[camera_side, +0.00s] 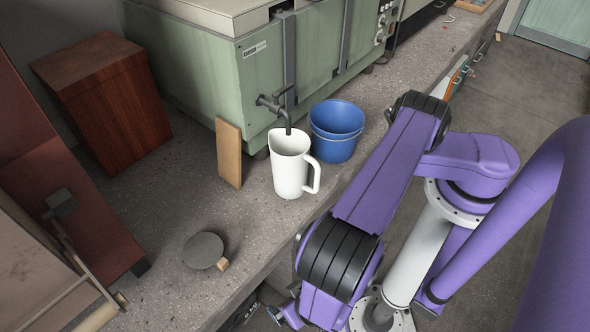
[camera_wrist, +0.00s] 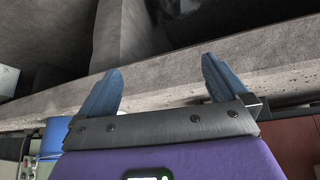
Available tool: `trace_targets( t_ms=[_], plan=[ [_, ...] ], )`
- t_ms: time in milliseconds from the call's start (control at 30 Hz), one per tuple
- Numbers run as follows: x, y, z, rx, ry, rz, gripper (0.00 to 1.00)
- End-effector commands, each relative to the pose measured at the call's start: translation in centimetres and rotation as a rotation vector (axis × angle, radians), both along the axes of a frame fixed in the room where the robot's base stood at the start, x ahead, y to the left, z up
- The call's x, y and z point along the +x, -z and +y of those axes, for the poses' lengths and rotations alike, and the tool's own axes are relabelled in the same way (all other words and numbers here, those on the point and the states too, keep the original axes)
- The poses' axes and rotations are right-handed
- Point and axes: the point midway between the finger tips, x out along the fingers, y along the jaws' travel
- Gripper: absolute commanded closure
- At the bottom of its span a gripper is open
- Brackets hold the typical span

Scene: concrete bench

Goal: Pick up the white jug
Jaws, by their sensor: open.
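The white jug (camera_side: 290,168) stands upright on the concrete bench in the side view, its handle towards the right and its mouth under a dark tap (camera_side: 279,107). My gripper (camera_wrist: 162,66) shows in the wrist view with its two blue fingers spread wide and nothing between them. In the side view my arm reaches down in front of the bench's front edge, and the gripper is mostly hidden at the bottom. It is apart from the jug. A pale shape at the left edge of the wrist view cannot be told for sure.
A blue bucket (camera_side: 336,130) stands close to the jug's right, behind its handle. A wooden board (camera_side: 229,152) leans on the green machine (camera_side: 215,75) behind. A dark round disc (camera_side: 203,250) and a small wooden block (camera_side: 222,265) lie nearer the front.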

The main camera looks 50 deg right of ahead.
Motion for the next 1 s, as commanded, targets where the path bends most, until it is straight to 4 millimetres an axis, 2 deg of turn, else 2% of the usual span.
trace_targets(
  t_ms=[33, 100, 200, 400, 500, 633, 767, 1000],
  plan=[
    [0.2, 1.0, -1.5, -0.038, 0.026, -0.071, 0.0],
    [0.6, 1.7, -3.3, -0.077, 0.068, -0.175, 0.0],
    [1.2, 2.0, -6.2, -0.133, 0.113, -0.336, 0.0],
    [2.0, 0.6, -12.0, -0.234, 0.168, -0.669, 0.0],
    [2.1, -0.6, -14.2, -0.269, 0.177, -0.806, 0.0],
    [2.0, -1.8, -15.8, -0.295, 0.183, -0.921, 0.0],
    [2.1, -2.3, -16.5, -0.305, 0.186, -0.965, 0.0],
    [4.2, -2.3, -17.6, -0.308, 0.189, -0.965, 0.0]
  ],
)
